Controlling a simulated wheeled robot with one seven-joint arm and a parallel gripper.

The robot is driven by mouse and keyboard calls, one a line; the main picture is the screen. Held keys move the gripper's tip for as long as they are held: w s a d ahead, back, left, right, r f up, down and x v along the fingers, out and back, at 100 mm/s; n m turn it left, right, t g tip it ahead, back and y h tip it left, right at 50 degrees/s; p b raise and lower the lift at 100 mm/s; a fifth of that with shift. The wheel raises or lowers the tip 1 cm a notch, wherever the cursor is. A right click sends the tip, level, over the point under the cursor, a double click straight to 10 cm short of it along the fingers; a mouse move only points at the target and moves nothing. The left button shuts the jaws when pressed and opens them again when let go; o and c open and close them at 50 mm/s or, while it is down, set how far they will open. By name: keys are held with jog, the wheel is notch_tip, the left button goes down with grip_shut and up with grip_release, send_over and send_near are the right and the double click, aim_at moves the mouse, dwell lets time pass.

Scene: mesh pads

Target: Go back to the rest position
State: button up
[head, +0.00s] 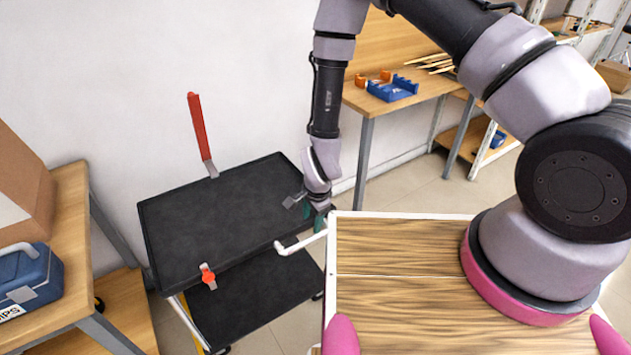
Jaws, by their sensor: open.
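My gripper (314,216) hangs at the end of my arm, in the middle of the head view. It is open, and I see nothing held in it. It is beside the right edge of a black-topped cart (215,215), close to a white bent handle (300,242). The fingertips are small and partly hidden, so I cannot tell whether they touch the handle or the cart.
A red-handled piece (199,128) stands at the cart's back edge, and a red knob (208,276) is at its front. A wooden bench (72,215) with a blue case (30,280) stands left. A workbench (352,100) with a blue holder (392,88) stands behind my arm.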

jog(key=w+d+r+n, duration=0.1)
jog(key=w+r, duration=0.2)
jog(key=r, duration=0.3)
jog(key=w+d+r+t+y, duration=0.1)
jog(key=w+r, duration=0.3)
jog(key=r, duration=0.3)
jog(key=w+d+r+n, duration=0.1)
jog(key=w+r, duration=0.2)
jog(key=r, duration=0.3)
jog(key=w+d+r+n+t, duration=0.1)
jog(key=d+r, duration=0.3)
jog(key=r, duration=0.4)
jog(key=w+d+r+n, duration=0.1)
jog(key=d+r, duration=0.3)
jog(key=r, duration=0.5)
jog(key=s+d+r+n+t, duration=0.15)
jog(key=s+d+r, duration=0.35)
jog(key=d+r, duration=0.6)
jog(key=s+d+r+t, duration=0.1)
jog(key=s+d+r, duration=0.2)
jog(key=s+r, duration=0.2)
jog(key=s+d+r+n+t, duration=0.1)
jog(key=s+d+r, duration=0.3)
jog(key=s, duration=0.4)
jog(key=shift+r, duration=0.65)
